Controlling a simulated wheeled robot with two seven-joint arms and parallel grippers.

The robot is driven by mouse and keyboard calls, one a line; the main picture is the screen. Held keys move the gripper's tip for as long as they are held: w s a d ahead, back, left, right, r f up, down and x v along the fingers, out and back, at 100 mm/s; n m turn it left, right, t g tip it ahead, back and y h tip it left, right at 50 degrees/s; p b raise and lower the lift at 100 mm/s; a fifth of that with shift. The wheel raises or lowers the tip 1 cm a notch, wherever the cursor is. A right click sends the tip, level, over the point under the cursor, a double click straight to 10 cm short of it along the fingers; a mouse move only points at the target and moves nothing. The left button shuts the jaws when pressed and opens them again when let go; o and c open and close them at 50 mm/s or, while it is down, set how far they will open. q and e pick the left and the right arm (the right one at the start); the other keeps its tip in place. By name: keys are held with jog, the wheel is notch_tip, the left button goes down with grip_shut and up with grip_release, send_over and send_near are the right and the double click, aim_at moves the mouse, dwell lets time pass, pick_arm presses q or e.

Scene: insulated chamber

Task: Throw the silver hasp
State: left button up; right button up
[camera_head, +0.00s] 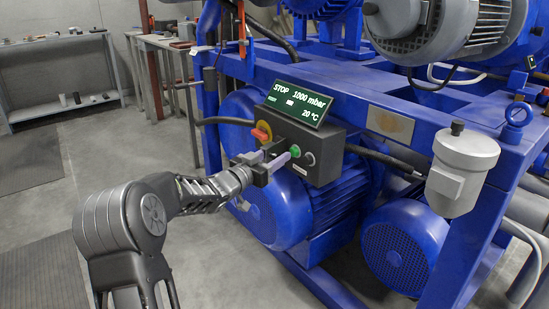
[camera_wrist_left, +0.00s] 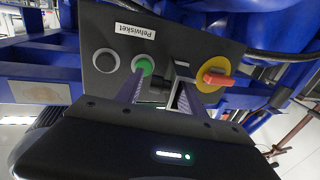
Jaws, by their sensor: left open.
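A dark control box (camera_head: 325,150) on the blue machine frame carries a red and yellow rotary switch (camera_head: 262,132) and a green button (camera_head: 295,150). In the left wrist view, a small silver metal piece, seemingly the hasp (camera_wrist_left: 181,72), stands out from the box face between the green button (camera_wrist_left: 144,66) and the rotary switch (camera_wrist_left: 214,78). My left gripper (camera_head: 276,155) is open in front of the box. In the left wrist view its fingers (camera_wrist_left: 162,82) straddle a dark part beside the silver piece. I cannot tell whether they touch it. The hasp is hard to make out in the head view.
A tilted display (camera_head: 298,102) sits above the box. A blue motor (camera_head: 250,195) is below and a grey canister (camera_head: 461,165) hangs at right. Pipes run beside the box. The floor at left is open, with a grey shelf (camera_head: 60,85) behind.

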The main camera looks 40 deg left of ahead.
pick_arm(q)
jog(key=shift+c, duration=0.2)
jog(key=c, duration=0.9)
grip_shut()
jog(key=shift+d, duration=0.2)
